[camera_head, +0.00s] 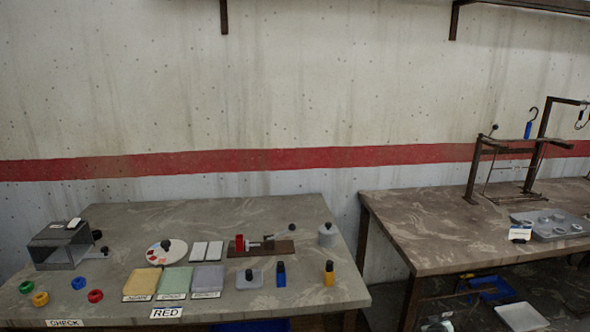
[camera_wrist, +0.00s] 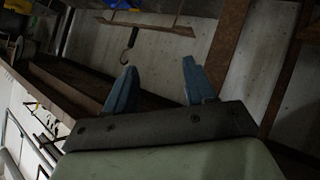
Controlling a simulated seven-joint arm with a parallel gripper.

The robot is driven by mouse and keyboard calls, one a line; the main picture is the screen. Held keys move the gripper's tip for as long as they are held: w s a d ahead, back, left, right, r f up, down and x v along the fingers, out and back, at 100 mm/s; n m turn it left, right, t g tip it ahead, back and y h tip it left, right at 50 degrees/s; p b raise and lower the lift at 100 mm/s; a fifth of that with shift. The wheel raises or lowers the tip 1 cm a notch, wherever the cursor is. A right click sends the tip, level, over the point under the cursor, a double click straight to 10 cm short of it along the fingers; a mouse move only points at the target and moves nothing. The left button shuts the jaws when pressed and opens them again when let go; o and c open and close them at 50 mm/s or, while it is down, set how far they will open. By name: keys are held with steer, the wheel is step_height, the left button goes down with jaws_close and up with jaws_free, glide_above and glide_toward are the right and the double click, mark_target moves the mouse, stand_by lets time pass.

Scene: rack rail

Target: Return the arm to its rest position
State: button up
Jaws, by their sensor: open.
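My gripper (camera_wrist: 156,82) shows in the wrist view, with two blue fingers spread wide apart and nothing between them. A dark hook (camera_wrist: 128,46) hangs beyond the fingers in that view, apart from them. My arm and gripper do not show in the head view.
In the head view the left table (camera_head: 120,225) holds rings, coloured pads, labels, bottles and a metal box (camera_head: 60,243). The right table (camera_head: 405,225) carries a brown rack frame (camera_head: 475,170) with hooks and a grey tray (camera_head: 552,225). A gap separates the tables. Shelf brackets (camera_head: 453,20) stick out above.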

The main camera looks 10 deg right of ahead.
steer(key=s+a+f+g+y, duration=0.2)
steer(key=s+a+f, duration=0.45)
steer(key=a, duration=0.25)
steer(key=s+a+f+g+y, duration=0.1)
steer(key=s+a+f+g, duration=0.2)
steer(key=s+a+f, duration=0.35)
steer(key=s+a+f+g+y, duration=0.2)
steer(key=s+a+f, duration=0.2)
steer(key=a+f, duration=0.5)
steer(key=s+a+g, duration=0.3)
steer(key=s+a, duration=0.3)
steer(key=s, duration=0.3)
steer(key=s+a+f+g+y, duration=0.1)
steer(key=s+a+g, duration=0.2)
steer(key=s+a, duration=0.3)
steer(key=s+a+n+g+y, duration=0.1)
steer(key=s+a, duration=0.5)
steer(key=s, duration=0.6)
steer(key=shift+f+g, duration=0.2)
steer(key=shift+g, duration=0.7)
